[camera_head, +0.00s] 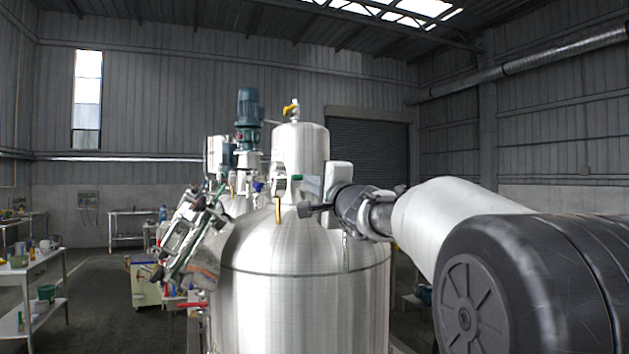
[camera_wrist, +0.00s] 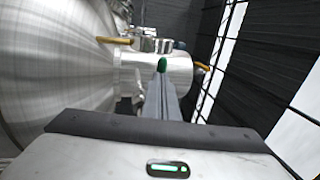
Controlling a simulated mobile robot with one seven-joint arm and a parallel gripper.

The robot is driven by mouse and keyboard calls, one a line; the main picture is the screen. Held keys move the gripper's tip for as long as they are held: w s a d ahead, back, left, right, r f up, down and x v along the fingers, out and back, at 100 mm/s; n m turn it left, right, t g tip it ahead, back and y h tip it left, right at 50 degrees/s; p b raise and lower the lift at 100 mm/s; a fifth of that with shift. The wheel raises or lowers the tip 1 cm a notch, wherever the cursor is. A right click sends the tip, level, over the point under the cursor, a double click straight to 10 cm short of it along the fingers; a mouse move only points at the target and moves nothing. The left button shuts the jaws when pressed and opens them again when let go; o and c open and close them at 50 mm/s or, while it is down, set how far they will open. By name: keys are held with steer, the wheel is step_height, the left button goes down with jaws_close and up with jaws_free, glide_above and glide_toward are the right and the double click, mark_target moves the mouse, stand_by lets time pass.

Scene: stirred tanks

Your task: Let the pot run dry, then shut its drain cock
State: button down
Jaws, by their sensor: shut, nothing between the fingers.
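A large brushed-steel pot (camera_head: 300,290) with a domed top fills the middle of the head view. Its curved wall (camera_wrist: 45,70) takes up the left of the wrist view. My gripper (camera_head: 298,179) is in front of the upper part of the pot, its fingers pointing left. A yellow lever (camera_wrist: 115,40) is left of the fingertips and another yellow lever (camera_wrist: 202,66) is right. I cannot tell which is the drain cock.
A blue-green stirrer motor (camera_head: 249,105) stands behind left. A side table (camera_head: 35,300) is far left.

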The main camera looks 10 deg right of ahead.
steer(key=shift+s, duration=0.1)
steer(key=shift+w+a+r+b, duration=0.2)
steer(key=shift+r+b, duration=0.1)
steer(key=shift+b, duration=0.55)
steer(key=shift+f, duration=0.1)
